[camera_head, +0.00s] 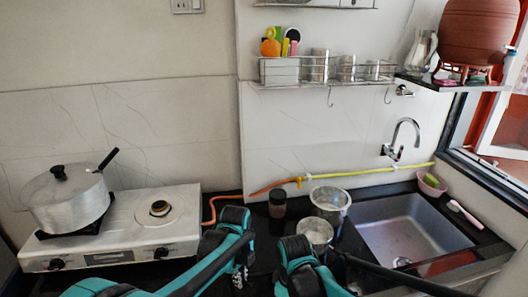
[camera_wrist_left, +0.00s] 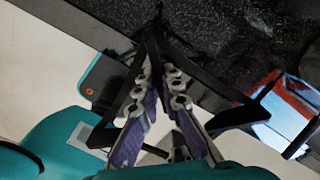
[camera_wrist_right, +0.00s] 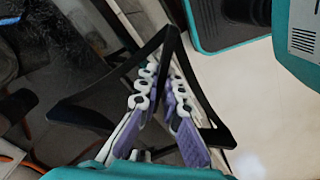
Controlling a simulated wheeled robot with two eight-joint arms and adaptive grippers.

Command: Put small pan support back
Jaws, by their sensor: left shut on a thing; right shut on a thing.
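Black angled bars of a pan support (camera_wrist_left: 200,75) cross the jaws of my left gripper (camera_wrist_left: 155,75) in the left wrist view. Similar black bars (camera_wrist_right: 110,85) cross the jaws of my right gripper (camera_wrist_right: 165,75) in the right wrist view. Both grippers are shut on black bars; I cannot tell whether it is one piece. In the head view, my left gripper (camera_head: 240,276) is low over the dark counter, right of the stove (camera_head: 110,228). The fingertips of my right gripper are hidden there. The stove's right burner (camera_head: 160,209) is bare, with no support around it.
A lidded pot (camera_head: 65,200) stands on a black support over the left burner. A dark cup (camera_head: 277,204), metal pots (camera_head: 330,200) and a hose (camera_head: 262,190) are on the counter behind my grippers. The sink (camera_head: 415,230) is to the right.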

